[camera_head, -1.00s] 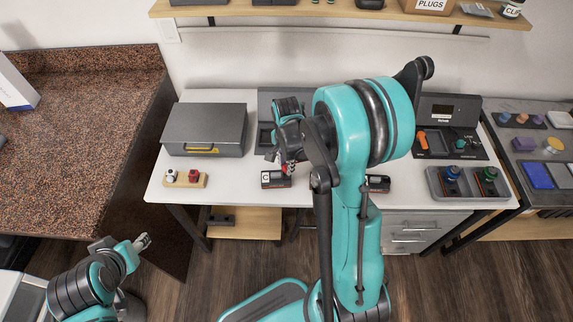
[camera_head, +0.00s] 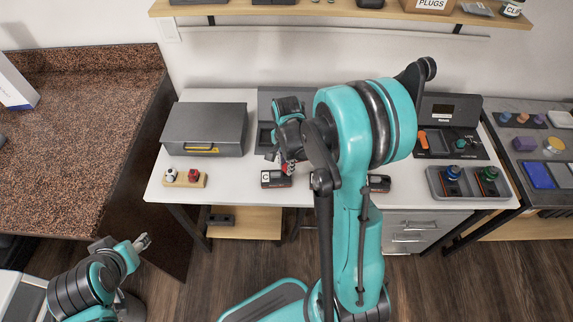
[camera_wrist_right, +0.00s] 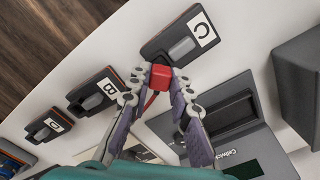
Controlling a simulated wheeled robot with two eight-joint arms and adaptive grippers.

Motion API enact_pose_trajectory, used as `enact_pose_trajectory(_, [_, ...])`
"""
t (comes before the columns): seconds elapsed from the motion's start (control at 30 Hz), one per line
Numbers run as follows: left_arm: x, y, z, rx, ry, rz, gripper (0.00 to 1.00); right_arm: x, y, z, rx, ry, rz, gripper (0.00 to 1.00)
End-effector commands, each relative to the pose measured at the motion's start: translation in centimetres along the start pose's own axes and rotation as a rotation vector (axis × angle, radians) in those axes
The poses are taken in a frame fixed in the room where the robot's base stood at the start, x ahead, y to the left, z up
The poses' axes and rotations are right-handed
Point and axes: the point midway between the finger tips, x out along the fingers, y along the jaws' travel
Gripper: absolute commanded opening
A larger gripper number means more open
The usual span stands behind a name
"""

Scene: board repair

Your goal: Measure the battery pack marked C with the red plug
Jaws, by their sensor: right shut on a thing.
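The battery pack marked C (camera_head: 278,181) is a dark block on the white table, near its front edge. In the right wrist view pack C (camera_wrist_right: 177,45) shows its white label and a grey raised part. My right gripper (camera_head: 287,165) is over its far side. In the wrist view the right gripper (camera_wrist_right: 161,77) is shut on the red plug (camera_wrist_right: 160,78), whose tip overlaps the pack's edge; I cannot tell if they touch. A red strip trails below the plug. My left gripper (camera_head: 143,242) is low at the left, away from the table; its fingers are too small to judge.
Packs marked B (camera_wrist_right: 93,91) and another (camera_wrist_right: 48,125) stand in line with C. A dark tester (camera_wrist_right: 240,135) lies behind them. A grey case (camera_head: 205,125) and a small wooden stand (camera_head: 185,179) with a white and a red piece are at the left.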

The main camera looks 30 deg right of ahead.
Motion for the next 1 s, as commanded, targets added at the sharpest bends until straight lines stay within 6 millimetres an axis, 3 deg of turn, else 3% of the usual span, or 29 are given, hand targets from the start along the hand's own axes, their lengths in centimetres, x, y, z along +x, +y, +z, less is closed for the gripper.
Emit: enact_pose_trajectory(1.0, [0.64,0.00,0.45,0.000,0.000,0.000,0.46,0.78,0.00,0.00,0.000,0.000,0.000,0.00])
